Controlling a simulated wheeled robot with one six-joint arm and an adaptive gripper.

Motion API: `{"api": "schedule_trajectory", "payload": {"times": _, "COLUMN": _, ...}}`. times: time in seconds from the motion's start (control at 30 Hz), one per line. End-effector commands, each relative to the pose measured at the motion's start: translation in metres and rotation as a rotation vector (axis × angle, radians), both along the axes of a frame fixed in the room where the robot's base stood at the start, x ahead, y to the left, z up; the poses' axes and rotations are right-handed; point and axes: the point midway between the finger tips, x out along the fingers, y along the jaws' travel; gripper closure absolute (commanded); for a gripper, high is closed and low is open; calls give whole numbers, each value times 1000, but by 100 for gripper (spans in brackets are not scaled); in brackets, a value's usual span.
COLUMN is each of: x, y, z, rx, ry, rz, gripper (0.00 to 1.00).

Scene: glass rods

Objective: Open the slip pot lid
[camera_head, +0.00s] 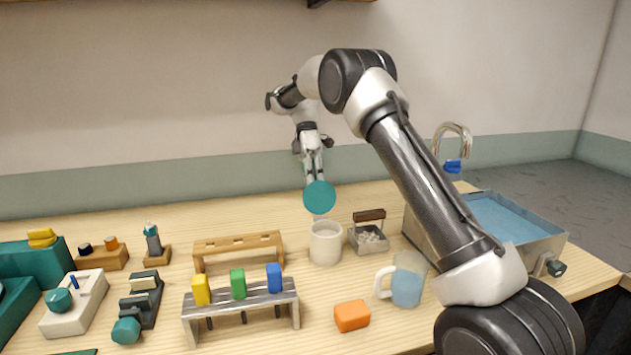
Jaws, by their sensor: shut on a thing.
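The slip pot (325,245) is an off-white cylinder standing upright near the middle of the table, with its top uncovered. A round teal lid (319,196) hangs in the air above it, tilted so that its flat face shows to the camera. My gripper (314,177) is above and behind the lid, pointing down, and is shut on it. The exact grip is partly hidden by the lid. A small pale part shows under the lid, near the pot's rim. The inside of the pot cannot be made out.
A small metal tray with a dark handle (369,217) stands just right of the pot. A wooden rack (238,242) is to its left. A metal rack (241,309) with yellow, green and blue pieces, an orange block (352,316) and a glass mug (407,288) stand in front.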

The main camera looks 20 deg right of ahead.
Motion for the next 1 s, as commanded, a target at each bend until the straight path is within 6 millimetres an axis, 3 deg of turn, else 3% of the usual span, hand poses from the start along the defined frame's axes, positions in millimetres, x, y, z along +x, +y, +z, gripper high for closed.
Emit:
{"api": "schedule_trajectory", "payload": {"times": 0.67, "x": 5, "y": 3, "z": -5, "rx": 4, "ry": 53, "rz": 0, "gripper": 100}}
{"api": "schedule_trajectory", "payload": {"times": 0.7, "x": 5, "y": 3, "z": -5, "rx": 4, "ry": 53, "rz": 0, "gripper": 83}}
{"api": "schedule_trajectory", "payload": {"times": 0.8, "x": 5, "y": 3, "z": -5, "rx": 4, "ry": 54, "rz": 0, "gripper": 67}}
{"api": "schedule_trajectory", "payload": {"times": 1.0, "x": 4, "y": 2, "z": -4, "rx": 3, "ry": 56, "rz": 0, "gripper": 67}}
